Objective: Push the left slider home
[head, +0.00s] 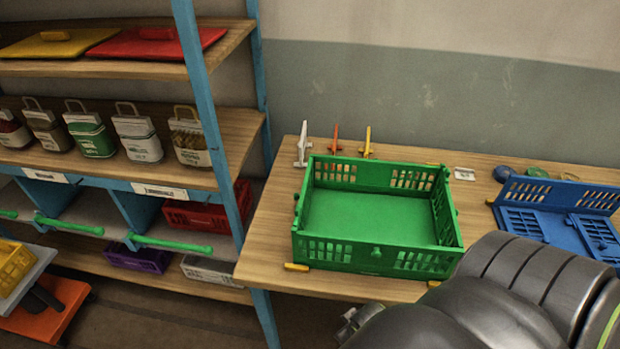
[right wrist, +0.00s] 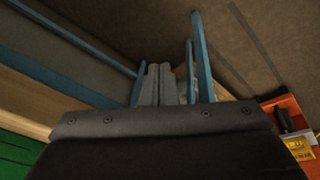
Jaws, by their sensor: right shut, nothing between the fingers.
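The green crate (head: 375,257) stands on the table with its walls up. A small knob-like part (head: 297,198) shows on the outside of its left wall, and a similar one (head: 457,210) on the right wall. I cannot tell surely which part is the left slider, or how far in it sits. A green corner of the crate shows in the right wrist view (right wrist: 18,155). My right gripper (head: 350,322) is in front of the table's front edge, apart from the crate. Its fingers (right wrist: 157,82) are together and empty. My left gripper is not in view.
A blue crate (head: 545,222) lies partly folded on the table's right. White, orange and yellow upright tools (head: 335,139) stand behind the green crate. A shelf with a blue post (head: 205,95) is at left, with bags and green bars (head: 170,245). My right arm covers the lower right.

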